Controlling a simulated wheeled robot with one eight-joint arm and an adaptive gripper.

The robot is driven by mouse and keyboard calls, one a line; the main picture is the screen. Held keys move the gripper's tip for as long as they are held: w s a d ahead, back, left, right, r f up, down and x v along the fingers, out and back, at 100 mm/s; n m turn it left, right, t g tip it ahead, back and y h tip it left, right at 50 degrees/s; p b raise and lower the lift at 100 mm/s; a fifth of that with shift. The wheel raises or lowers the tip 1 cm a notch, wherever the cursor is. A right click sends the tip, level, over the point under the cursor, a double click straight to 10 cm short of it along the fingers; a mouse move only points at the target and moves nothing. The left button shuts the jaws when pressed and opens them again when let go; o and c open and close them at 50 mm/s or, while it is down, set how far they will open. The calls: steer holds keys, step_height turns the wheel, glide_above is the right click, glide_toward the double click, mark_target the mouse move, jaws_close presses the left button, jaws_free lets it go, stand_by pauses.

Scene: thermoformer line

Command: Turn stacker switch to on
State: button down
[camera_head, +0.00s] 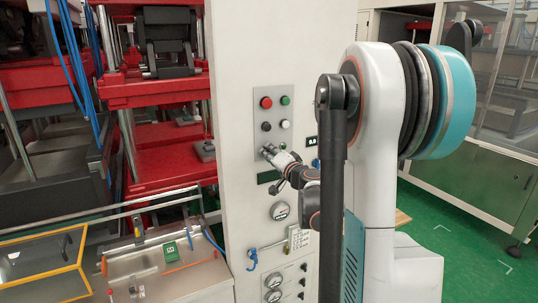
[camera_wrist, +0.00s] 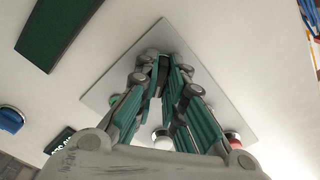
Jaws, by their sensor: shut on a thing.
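A grey control panel (camera_head: 287,101) is on the white machine column. It carries a red button (camera_head: 266,103), a green button (camera_head: 285,100), a black knob (camera_head: 266,126) and a white button (camera_head: 285,124). My gripper (camera_head: 268,151) is at the lower left of this panel, its fingers brought together against it. In the wrist view my gripper (camera_wrist: 161,62) is shut at the panel plate (camera_wrist: 180,38). The switch between the fingertips is mostly hidden, so its setting and label cannot be read.
Red press frames (camera_head: 160,135) stand at the left. Green floor (camera_head: 460,240) is open at the right.

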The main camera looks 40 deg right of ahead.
stand_by(0.4)
steer(key=m+b, duration=0.1)
steer(key=m, duration=0.1)
steer(key=shift+m, duration=0.4)
steer(key=shift+m+b, duration=0.55)
steer(key=shift+m, duration=0.85)
steer(key=c, duration=1.6)
jaws_free()
steer(key=shift+m, duration=0.4)
